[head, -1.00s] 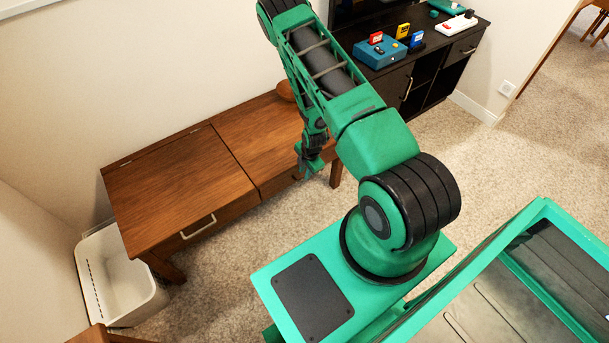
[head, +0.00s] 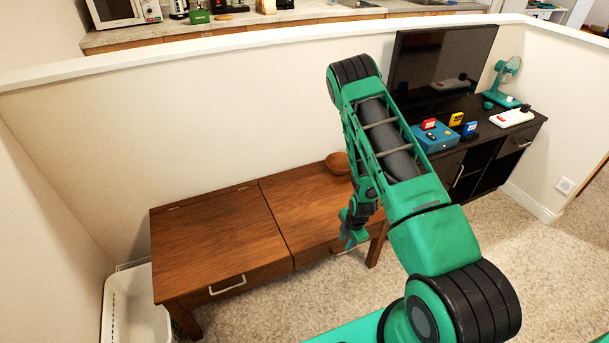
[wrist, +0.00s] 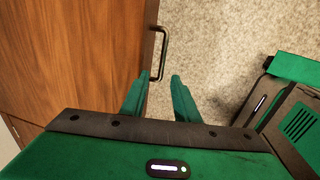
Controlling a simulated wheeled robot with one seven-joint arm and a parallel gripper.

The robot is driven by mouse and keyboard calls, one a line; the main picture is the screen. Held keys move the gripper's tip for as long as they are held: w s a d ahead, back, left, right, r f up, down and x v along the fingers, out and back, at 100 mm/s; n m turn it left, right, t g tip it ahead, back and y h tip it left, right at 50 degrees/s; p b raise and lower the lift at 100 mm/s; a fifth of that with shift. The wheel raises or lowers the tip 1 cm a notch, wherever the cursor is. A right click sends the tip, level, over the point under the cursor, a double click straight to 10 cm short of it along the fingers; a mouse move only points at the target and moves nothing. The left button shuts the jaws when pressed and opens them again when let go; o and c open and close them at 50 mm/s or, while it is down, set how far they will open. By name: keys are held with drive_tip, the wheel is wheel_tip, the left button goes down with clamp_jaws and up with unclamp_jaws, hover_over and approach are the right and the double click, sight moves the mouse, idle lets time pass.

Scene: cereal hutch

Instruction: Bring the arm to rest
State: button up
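My gripper (head: 352,236) hangs at the end of my green arm, in front of the right part of a wooden bench-like cabinet (head: 222,232). In the wrist view, the two green fingers of my gripper (wrist: 158,90) stand apart with nothing between them. Beyond the fingers are a dark drawer handle (wrist: 160,53), the wooden top (wrist: 75,50) and the carpet. I cannot tell how far the fingertips are from the handle.
A wooden bowl (head: 337,163) sits at the back of the cabinet. A white bin (head: 127,305) stands at its left. A dark media console (head: 480,150) with a blue box (head: 436,138) stands at the right.

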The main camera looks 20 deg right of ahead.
drive_tip(key=s+d+r+m, duration=0.15)
drive_tip(key=r+m, duration=0.25)
drive_tip(key=r, duration=0.7)
drive_tip(key=s+d+r+m+g, duration=0.15)
drive_tip(key=r+m, duration=0.25)
drive_tip(key=r, duration=0.6)
drive_tip(key=s+d+r+m, duration=0.1)
drive_tip(key=s+r+m, duration=0.25)
drive_tip(key=r, duration=0.75)
drive_tip(key=s+a+r+m, duration=0.2)
drive_tip(key=s+r+m, duration=0.4)
drive_tip(key=s+r, duration=0.3)
drive_tip(key=s+a+r+m, duration=0.2)
drive_tip(key=s+r+m, duration=0.5)
drive_tip(key=s, duration=0.7)
wheel_tip(320, 180, up, 2)
drive_tip(key=shift+s+r+g, duration=0.15)
drive_tip(key=shift+s+g, duration=0.05)
drive_tip(key=shift+g, duration=0.15)
drive_tip(key=shift+m, duration=0.25)
